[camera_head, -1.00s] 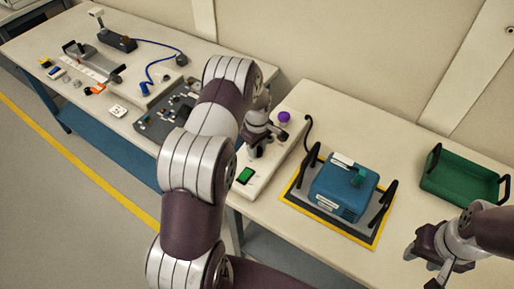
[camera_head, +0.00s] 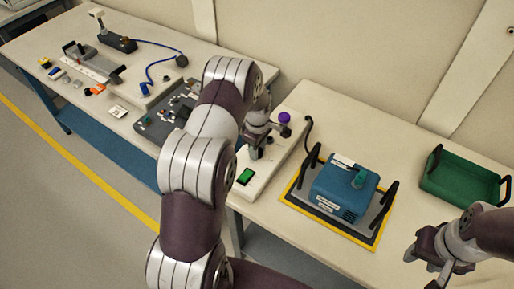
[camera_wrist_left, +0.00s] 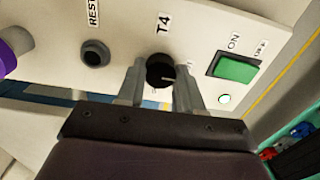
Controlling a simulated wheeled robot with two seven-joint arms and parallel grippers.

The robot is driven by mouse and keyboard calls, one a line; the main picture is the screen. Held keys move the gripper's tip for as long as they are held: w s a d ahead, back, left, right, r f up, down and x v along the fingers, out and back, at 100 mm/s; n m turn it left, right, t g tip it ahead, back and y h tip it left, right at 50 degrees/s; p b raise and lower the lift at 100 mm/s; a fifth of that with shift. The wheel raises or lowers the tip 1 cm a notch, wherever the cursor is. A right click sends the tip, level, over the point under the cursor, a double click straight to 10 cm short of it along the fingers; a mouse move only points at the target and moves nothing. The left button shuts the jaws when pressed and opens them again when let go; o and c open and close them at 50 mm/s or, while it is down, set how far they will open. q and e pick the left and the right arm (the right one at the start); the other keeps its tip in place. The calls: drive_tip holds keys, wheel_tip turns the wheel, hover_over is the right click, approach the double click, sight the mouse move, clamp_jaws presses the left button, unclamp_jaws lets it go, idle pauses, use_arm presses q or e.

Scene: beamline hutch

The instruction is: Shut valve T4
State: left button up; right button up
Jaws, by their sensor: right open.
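Valve T4 is a round black knob (camera_wrist_left: 158,72) with a white pointer line, below the label T4 (camera_wrist_left: 164,22) on a white panel in the left wrist view. My left gripper (camera_wrist_left: 160,76) has one finger on each side of the knob, and the fingers look closed against it. In the head view the left gripper (camera_head: 257,143) is over the white panel (camera_head: 254,186), and the arm and gripper hide the knob there. My right gripper (camera_head: 428,262) is open and empty above the table at the lower right.
A green ON switch (camera_wrist_left: 237,66) and a dark round button (camera_wrist_left: 95,53) flank the knob. A purple knob (camera_head: 284,117) stands at the panel's far end. A blue box (camera_head: 340,188) with black handles and a green tray (camera_head: 462,182) are to the right.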

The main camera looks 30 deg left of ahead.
use_arm(q)
drive_tip(key=o, duration=0.4)
drive_tip(key=shift+r, duration=0.1)
drive_tip(key=shift+c, duration=0.2)
drive_tip(key=shift+d, duration=0.15)
drive_tip(key=shift+r, duration=0.25)
wheel_tip(320, 180, up, 12)
drive_tip(key=b, duration=0.1)
drive_tip(key=shift+r+b, duration=0.15)
drive_tip(key=shift+b, duration=0.25)
drive_tip(key=s+d+r+m, duration=0.1)
drive_tip(key=s+d+m, duration=0.5)
drive_tip(key=s+m, duration=0.2)
drive_tip(key=s+d+r+m+t, duration=0.1)
drive_tip(key=s+d+m, duration=0.4)
drive_tip(key=s+m, duration=0.4)
drive_tip(key=s, duration=0.3)
drive_tip(key=shift+d, duration=0.4)
